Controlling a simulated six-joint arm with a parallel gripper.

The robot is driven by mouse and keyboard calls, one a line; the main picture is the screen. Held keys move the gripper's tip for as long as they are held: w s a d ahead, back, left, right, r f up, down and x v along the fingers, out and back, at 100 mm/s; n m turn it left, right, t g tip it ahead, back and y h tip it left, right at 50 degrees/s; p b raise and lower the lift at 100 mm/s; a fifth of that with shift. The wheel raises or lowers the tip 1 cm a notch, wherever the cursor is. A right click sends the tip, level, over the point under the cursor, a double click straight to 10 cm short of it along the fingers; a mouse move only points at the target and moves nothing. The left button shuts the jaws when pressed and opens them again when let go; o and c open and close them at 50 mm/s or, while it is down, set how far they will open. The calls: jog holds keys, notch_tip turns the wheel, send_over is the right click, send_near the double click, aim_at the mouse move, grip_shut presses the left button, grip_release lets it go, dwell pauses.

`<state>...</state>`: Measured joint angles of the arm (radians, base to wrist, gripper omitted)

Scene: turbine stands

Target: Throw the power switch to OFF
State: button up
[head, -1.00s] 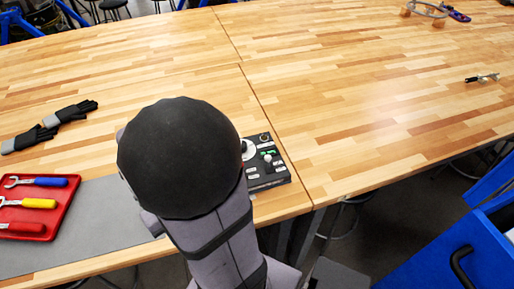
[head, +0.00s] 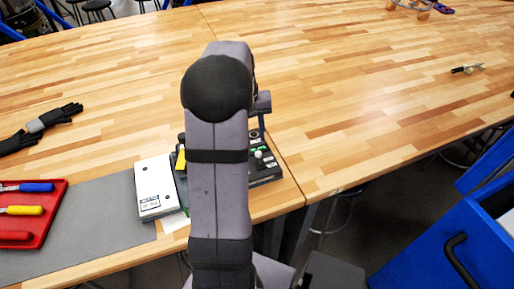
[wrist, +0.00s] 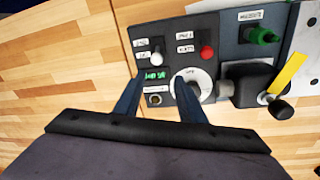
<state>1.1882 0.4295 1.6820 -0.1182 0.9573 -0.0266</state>
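A dark control panel (wrist: 160,30) lies below my gripper in the wrist view; part of it shows in the head view (head: 265,170). It carries a white round dial (wrist: 203,80), a white-capped knob (wrist: 156,58) and a red button (wrist: 207,52). To its right is a dark box (wrist: 250,88) with a black ball-ended lever (wrist: 281,108) beside a yellow strip (wrist: 289,77). I cannot tell which is the power switch; labels are too small to read. My gripper (wrist: 160,88) is open and empty, its right finger overlapping the dial's left edge. Contact cannot be told.
A red tray (head: 45,225) with tools and black gloves (head: 40,125) lie farther left. The wooden table (head: 360,110) is largely clear right of the panel. A blue cabinet (head: 430,240) stands front right.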

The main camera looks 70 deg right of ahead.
aim_at(258, 152)
jog(key=shift+s+a+r+g, duration=0.15)
jog(key=shift+s+r+g, duration=0.15)
jog(key=shift+s+r, duration=0.25)
jog(key=shift+y, duration=0.3)
jog(key=shift+s+f+p, duration=0.2)
jog(key=shift+f+p, duration=0.45)
jog(key=shift+f, duration=1.15)
jog(key=shift+s+f+p, duration=0.15)
jog(key=shift+f+p, duration=0.5)
jog(key=shift+f, duration=1.1)
grip_shut()
